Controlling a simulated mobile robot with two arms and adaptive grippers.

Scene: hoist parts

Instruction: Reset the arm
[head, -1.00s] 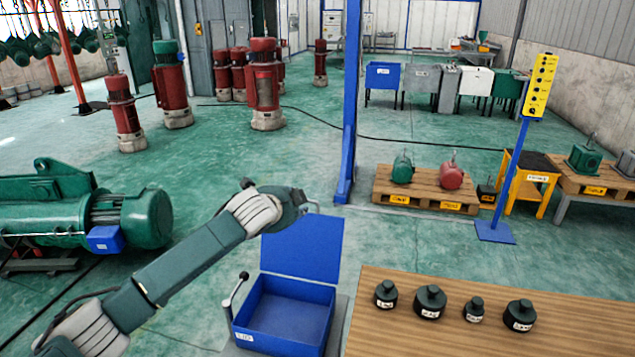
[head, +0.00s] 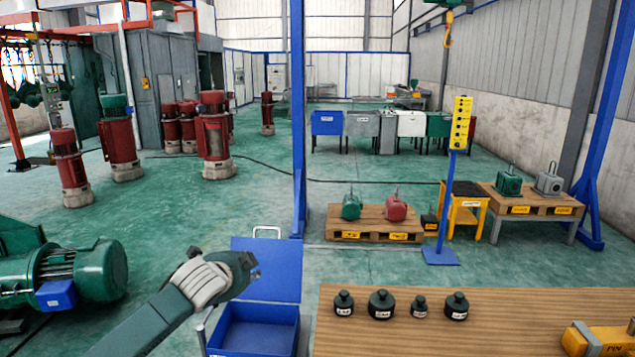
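My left arm comes in from the bottom left. Its end, with the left gripper (head: 252,268), is in front of the left part of the raised blue lid (head: 277,268). The fingers are small and dark, so I cannot tell whether they are open or shut. The lid stands open behind the blue box (head: 262,338). Its pale handle (head: 266,231) shows on the top edge, apart from my gripper. The box's lower part is cut off by the frame. My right gripper is not in view.
A wooden table (head: 480,310) at the lower right bears several dark weights (head: 381,305) and a yellow item (head: 600,340). A green motor (head: 90,272) lies at left. A blue post (head: 298,120) stands behind the lid. Green floor (head: 210,215) is open beyond the arm.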

